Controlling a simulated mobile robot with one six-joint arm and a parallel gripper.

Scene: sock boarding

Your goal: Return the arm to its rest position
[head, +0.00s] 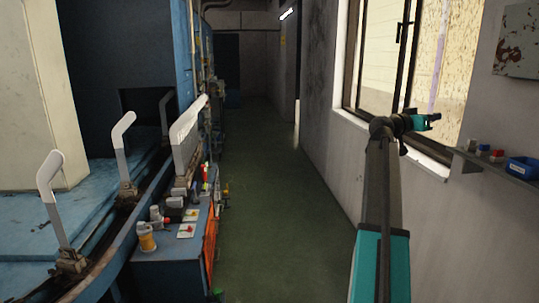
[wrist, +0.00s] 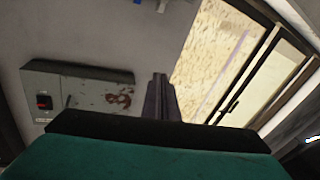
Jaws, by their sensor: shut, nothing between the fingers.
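My gripper (head: 434,118) is raised at the end of my upright arm in the right part of the head view, in front of the window. It points to the right and is empty. In the wrist view my gripper (wrist: 160,82) shows as dark fingers pressed together, with only wall and window beyond them. Nothing touches the fingers. White foot-shaped boards (head: 50,170) stand on the machine at the left, far from my gripper.
A blue bench (head: 165,270) at lower left carries jars, tools and small parts. A wall shelf (head: 485,160) with a blue bin (head: 522,168) is at right, below and beyond my gripper. The green floor (head: 265,190) between is clear. A grey switch box (wrist: 50,85) is in the wrist view.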

